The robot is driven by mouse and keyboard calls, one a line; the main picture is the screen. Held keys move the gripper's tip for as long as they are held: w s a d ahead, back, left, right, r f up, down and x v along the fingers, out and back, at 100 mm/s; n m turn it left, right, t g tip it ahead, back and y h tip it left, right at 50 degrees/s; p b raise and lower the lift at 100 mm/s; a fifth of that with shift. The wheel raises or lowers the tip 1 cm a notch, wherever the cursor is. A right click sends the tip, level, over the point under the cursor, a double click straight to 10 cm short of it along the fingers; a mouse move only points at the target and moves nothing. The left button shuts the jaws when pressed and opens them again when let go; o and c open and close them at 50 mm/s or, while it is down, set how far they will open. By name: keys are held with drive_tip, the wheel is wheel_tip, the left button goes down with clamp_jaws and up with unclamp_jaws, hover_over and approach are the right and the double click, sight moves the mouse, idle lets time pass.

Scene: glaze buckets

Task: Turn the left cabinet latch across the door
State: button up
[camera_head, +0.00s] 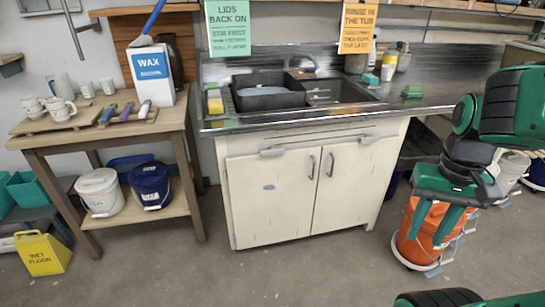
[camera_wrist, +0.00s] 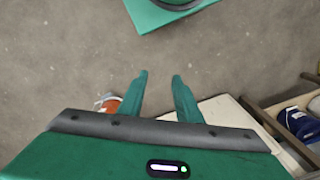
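The white cabinet (camera_head: 300,185) stands under the metal sink counter, with its left door (camera_head: 268,195) and right door (camera_head: 350,180) both shut. The left latch (camera_head: 272,153) is a small grey bar lying roughly level on the rail above the left door. A similar right latch (camera_head: 368,140) sits above the right door. My gripper (camera_head: 427,241) points down to the right of the cabinet, in front of the orange bucket and well apart from the left latch. Its fingers are spread and empty in the wrist view (camera_wrist: 159,76). The wrist view shows bare floor beyond the fingertips and no latch.
The orange bucket (camera_head: 421,222) is on the floor to the right of the cabinet. A wooden table (camera_head: 115,133) stands left, with a white bucket (camera_head: 100,192) and blue bucket (camera_head: 151,186) on its shelf. A yellow sign (camera_head: 42,254) is far left. Floor before the cabinet is clear.

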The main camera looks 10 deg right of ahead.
drive_tip(key=o, duration=0.6)
drive_tip(key=shift+s+d+r, duration=0.1)
drive_tip(key=shift+s+r, duration=0.05)
drive_tip(key=shift+s, duration=0.15)
drive_tip(key=o, duration=0.6)
drive_tip(key=shift+w+d, duration=0.15)
drive_tip(key=shift+w, duration=0.2)
drive_tip(key=o, duration=0.6)
drive_tip(key=w+f+n+t, duration=0.1)
drive_tip(key=w, duration=0.4)
drive_tip(key=w+f+n+t, duration=0.1)
drive_tip(key=w, duration=0.5)
drive_tip(key=w+f+n+t+h, duration=0.1)
drive_tip(key=w, duration=0.4)
drive_tip(key=shift+w+d+n, duration=0.25)
drive_tip(key=shift+d+n, duration=0.15)
drive_tip(key=shift+c, duration=0.2)
drive_tip(key=n+t+y, duration=0.3)
drive_tip(key=n+t, duration=0.2)
drive_tip(key=t, duration=0.7)
approach(273, 153)
drive_tip(key=s+r, duration=0.2)
drive_tip(key=s, duration=0.2)
drive_tip(key=shift+w+a+f+m+t+h, duration=0.75)
drive_tip(key=shift+f+m+t+h, duration=0.65)
drive_tip(key=shift+f, duration=0.85)
drive_tip(key=shift+y, duration=0.3)
drive_tip(key=shift+w, duration=5.05)
